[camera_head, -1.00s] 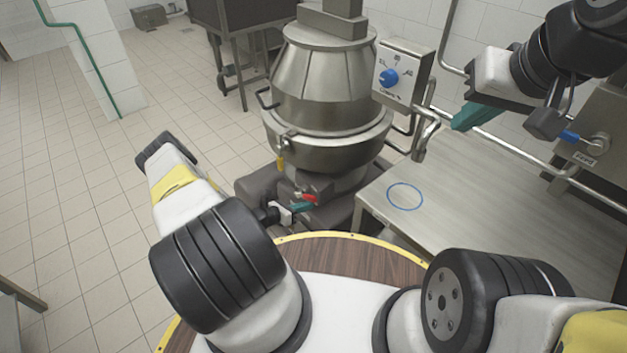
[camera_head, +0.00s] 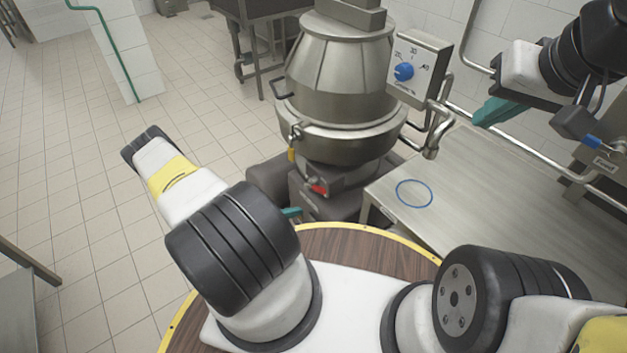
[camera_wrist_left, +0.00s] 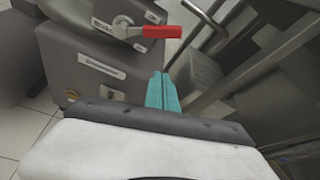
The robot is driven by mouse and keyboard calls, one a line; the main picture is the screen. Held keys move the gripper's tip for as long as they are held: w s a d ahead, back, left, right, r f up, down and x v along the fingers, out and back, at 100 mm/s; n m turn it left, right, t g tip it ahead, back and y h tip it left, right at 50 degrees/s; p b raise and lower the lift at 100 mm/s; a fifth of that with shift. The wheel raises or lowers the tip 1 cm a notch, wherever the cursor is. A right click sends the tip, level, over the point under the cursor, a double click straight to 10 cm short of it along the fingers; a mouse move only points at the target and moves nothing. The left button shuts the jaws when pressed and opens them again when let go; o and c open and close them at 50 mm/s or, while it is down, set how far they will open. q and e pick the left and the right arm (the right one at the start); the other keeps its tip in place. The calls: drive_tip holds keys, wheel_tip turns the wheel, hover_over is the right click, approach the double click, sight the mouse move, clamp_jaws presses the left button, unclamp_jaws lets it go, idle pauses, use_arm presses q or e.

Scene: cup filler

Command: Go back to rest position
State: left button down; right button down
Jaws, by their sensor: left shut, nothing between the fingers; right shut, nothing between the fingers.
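My left gripper's teal fingertips (camera_head: 291,212) show just behind my own left arm in the head view, low in front of the steel mixer. The left wrist view shows its teal fingers (camera_wrist_left: 163,92) shut together with nothing between them, below a red lever (camera_wrist_left: 162,31) on the machine's base. The rest of the left hand is hidden in the head view. My right gripper (camera_head: 490,112) is at the upper right, above the steel table, shut and empty. Its teal fingers point to the left.
The steel mixer (camera_head: 345,75) with a blue-knob control box (camera_head: 418,68) stands ahead. A steel table (camera_head: 470,185) with a blue ring mark (camera_head: 414,194) is on the right, with pipes along the wall behind. Another table edge (camera_head: 28,262) is at far left. Tiled floor (camera_head: 90,190) on the left is open.

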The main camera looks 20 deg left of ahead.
use_arm(q)
drive_tip(key=shift+s+a, duration=0.1)
drive_tip(key=shift+s, duration=0.05)
drive_tip(key=shift+r, duration=0.15)
drive_tip(key=w+d+r+m+g, duration=0.1)
drive_tip(key=d+r+m+g, duration=0.15)
drive_tip(key=r+m, duration=0.6)
drive_tip(key=w+d+r+m+g, duration=0.1)
drive_tip(key=r+m+g, duration=0.2)
drive_tip(key=r, duration=1.1)
drive_tip(key=w+d+r+m+g, duration=0.1)
drive_tip(key=r+m+g, duration=0.35)
drive_tip(key=r, duration=0.75)
drive_tip(key=s+d+r+m+t+y, duration=0.15)
drive_tip(key=s+r+m, duration=0.25)
drive_tip(key=r, duration=0.4)
drive_tip(key=s+d+r+m+y, duration=0.3)
drive_tip(key=s+r+m, duration=0.1)
drive_tip(key=r, duration=0.3)
drive_tip(key=s+r+m+t+y, duration=0.3)
drive_tip(key=s+r+m, duration=0.4)
drive_tip(key=s+r, duration=0.3)
drive_tip(key=s+t, duration=0.1)
drive_tip(key=s, duration=0.1)
drive_tip(key=shift+s+d+r, duration=0.15)
drive_tip(key=shift+s+d, duration=0.15)
drive_tip(key=shift+d, duration=0.1)
